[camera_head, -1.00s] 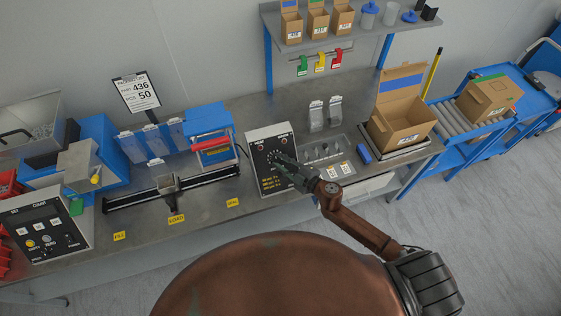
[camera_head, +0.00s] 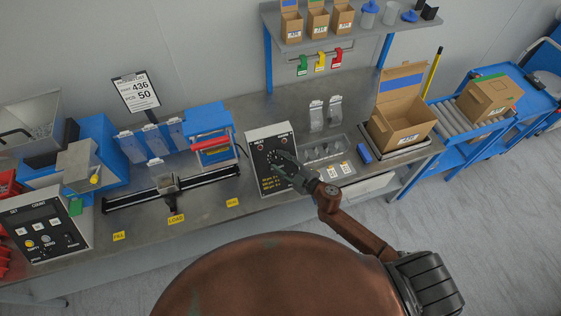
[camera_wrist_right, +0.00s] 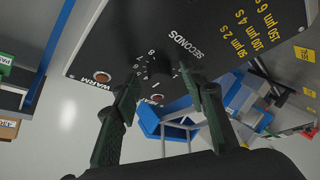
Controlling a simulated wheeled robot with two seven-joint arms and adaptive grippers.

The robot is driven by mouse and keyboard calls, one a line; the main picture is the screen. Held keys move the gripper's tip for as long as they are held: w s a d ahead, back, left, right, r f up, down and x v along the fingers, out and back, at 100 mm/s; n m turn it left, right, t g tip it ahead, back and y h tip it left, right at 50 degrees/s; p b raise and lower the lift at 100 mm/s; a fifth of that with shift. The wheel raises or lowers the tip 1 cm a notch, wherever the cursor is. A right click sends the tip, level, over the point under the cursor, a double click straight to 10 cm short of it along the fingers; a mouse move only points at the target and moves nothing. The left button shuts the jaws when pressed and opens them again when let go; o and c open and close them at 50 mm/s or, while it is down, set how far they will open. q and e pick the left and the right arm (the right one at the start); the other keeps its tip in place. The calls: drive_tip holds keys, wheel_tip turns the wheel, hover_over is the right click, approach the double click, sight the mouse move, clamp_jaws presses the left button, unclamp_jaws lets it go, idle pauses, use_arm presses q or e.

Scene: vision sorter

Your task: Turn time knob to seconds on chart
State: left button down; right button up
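The sealer control box (camera_head: 258,140) has a black face with a round dial. In the right wrist view the black time knob (camera_wrist_right: 157,68) sits in a ring of numbers marked SECONDS; its exact setting is hard to read. The yellow chart (camera_wrist_right: 263,30) on the same face reads 50 µm 2 s, 100 µm 4 s, 150 µm 6 s. My right gripper (camera_head: 279,161) is at the dial. In the wrist view its fingers (camera_wrist_right: 160,80) are spread on either side of the knob, with gaps showing. My left gripper is not in view.
A sign (camera_head: 136,92) reads part 436, pcs 50. A blue sealer (camera_head: 210,130) stands left of the box, a clear tray (camera_head: 328,150) right of it. An open carton (camera_head: 400,125) is farther right. A counter panel (camera_head: 45,230) stands at far left.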

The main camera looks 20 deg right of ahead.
drive_tip(key=v, duration=1.2)
drive_tip(key=shift+d+f, duration=0.1)
